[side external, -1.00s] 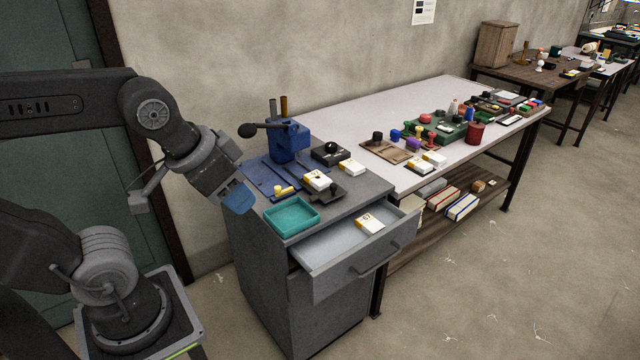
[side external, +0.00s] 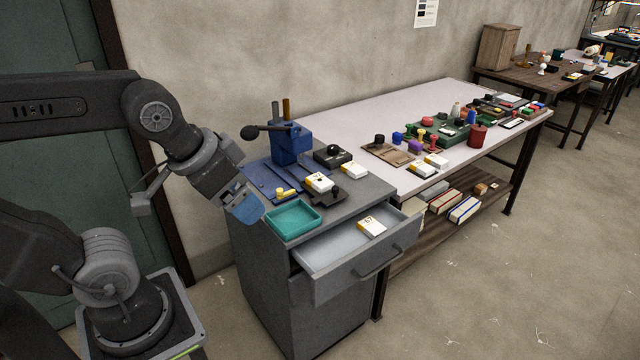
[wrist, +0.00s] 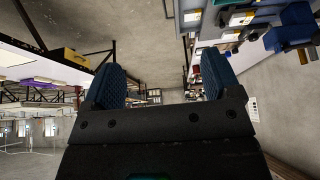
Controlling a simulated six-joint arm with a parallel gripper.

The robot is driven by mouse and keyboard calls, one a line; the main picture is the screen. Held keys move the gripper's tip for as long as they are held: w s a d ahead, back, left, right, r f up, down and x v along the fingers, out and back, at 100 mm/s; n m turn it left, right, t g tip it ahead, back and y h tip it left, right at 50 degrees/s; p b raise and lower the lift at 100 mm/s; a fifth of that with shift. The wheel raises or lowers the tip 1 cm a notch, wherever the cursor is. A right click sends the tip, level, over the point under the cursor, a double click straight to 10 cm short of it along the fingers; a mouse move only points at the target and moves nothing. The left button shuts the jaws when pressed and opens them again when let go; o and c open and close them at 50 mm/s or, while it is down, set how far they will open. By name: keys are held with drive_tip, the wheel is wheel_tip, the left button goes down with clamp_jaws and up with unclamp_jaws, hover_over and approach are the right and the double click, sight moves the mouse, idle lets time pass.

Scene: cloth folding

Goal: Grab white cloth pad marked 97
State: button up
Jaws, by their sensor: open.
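Several small white pads with yellow bands are in the side view. One pad (side external: 371,227) lies in the open drawer and bears dark marks too small to read surely. Another pad (side external: 319,183) is on the cabinet top on a dark holder, and a third (side external: 353,170) lies behind it to the right. Two more white pads (side external: 436,160) lie on the long table. I cannot tell which is marked 97. My gripper (side external: 248,207), with blue fingers, is open and empty, left of the teal tray and away from the pads. Its spread fingers show in the wrist view (wrist: 160,82).
The teal tray (side external: 292,219) sits at the cabinet's front left corner. A blue press (side external: 291,142) with a black lever stands behind it. The open drawer (side external: 335,251) juts forward. Stamps and a red jar (side external: 478,136) crowd the long table.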

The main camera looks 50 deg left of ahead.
drive_tip(key=shift+o, duration=0.2)
drive_tip(key=w+a+r+n+g+y, duration=0.1)
drive_tip(key=w+a+r+n, duration=0.15)
drive_tip(key=w, duration=0.45)
drive_tip(key=w+a+r+n+g, duration=0.1)
drive_tip(key=w+a+r+n, duration=0.15)
drive_tip(key=w, duration=0.45)
drive_tip(key=n+g, duration=0.4)
drive_tip(key=n, duration=0.9)
hover_over(320, 180)
drive_tip(key=d, duration=0.1)
drive_tip(key=shift+y, duration=0.4)
wheel_tip(320, 180, down, 26)
drive_tip(key=shift+d+f, duration=0.15)
drive_tip(key=shift+a+f, duration=0.2)
drive_tip(key=shift+f, duration=0.75)
drive_tip(key=shift+a+f, duration=0.2)
drive_tip(key=shift+f, duration=0.75)
drive_tip(key=shift+a+f, duration=0.2)
drive_tip(key=shift+f, duration=0.75)
